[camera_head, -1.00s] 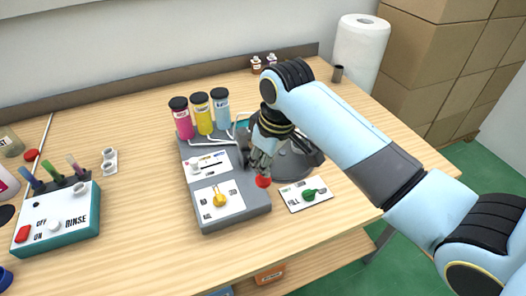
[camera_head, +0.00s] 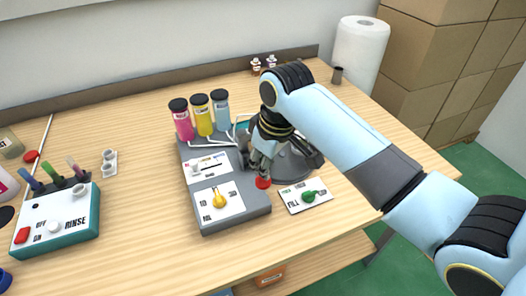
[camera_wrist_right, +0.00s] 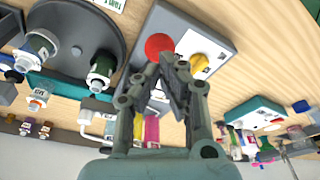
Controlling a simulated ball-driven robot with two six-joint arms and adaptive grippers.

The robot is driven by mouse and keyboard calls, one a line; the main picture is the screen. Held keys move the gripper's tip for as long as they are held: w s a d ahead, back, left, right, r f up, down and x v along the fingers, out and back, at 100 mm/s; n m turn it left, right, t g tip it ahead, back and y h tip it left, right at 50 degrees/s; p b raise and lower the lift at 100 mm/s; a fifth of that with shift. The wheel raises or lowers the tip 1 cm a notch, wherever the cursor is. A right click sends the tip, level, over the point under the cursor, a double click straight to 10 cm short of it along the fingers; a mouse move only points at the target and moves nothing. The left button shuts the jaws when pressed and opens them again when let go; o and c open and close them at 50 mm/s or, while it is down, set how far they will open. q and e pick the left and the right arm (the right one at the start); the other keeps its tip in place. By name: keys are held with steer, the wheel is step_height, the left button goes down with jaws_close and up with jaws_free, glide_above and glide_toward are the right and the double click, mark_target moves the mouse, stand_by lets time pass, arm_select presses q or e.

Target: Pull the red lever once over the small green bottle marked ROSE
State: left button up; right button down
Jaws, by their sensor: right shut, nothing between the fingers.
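The red lever's round knob (camera_head: 263,183) shows at the right edge of the grey dispenser (camera_head: 238,219). In the right wrist view the red knob (camera_wrist_right: 159,45) lies just beyond my fingertips. My right gripper (camera_head: 262,175) is shut and empty, close to the knob; I cannot tell whether it touches. I cannot read ROSE on either. My right arm hides much of the turntable in the head view. My left gripper is out of view.
Pink, yellow and blue bottles (camera_head: 202,117) stand behind the dispenser. A panel with a green knob (camera_head: 309,196) lies to its right. A rinse box (camera_head: 62,222) stands far left. A paper roll (camera_head: 357,55) is at the back right. The front middle of the table is clear.

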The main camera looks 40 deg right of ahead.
mark_target(263, 179)
stand_by(0.4)
steer(key=shift+f+b, duration=1.65)
steer(key=shift+f, duration=1.75)
steer(key=shift+r, duration=0.1)
step_height(263, 179, up, 3)
steer(key=p, duration=0.3)
steer(key=shift+r+p, duration=0.65)
steer(key=shift+r, duration=2.7)
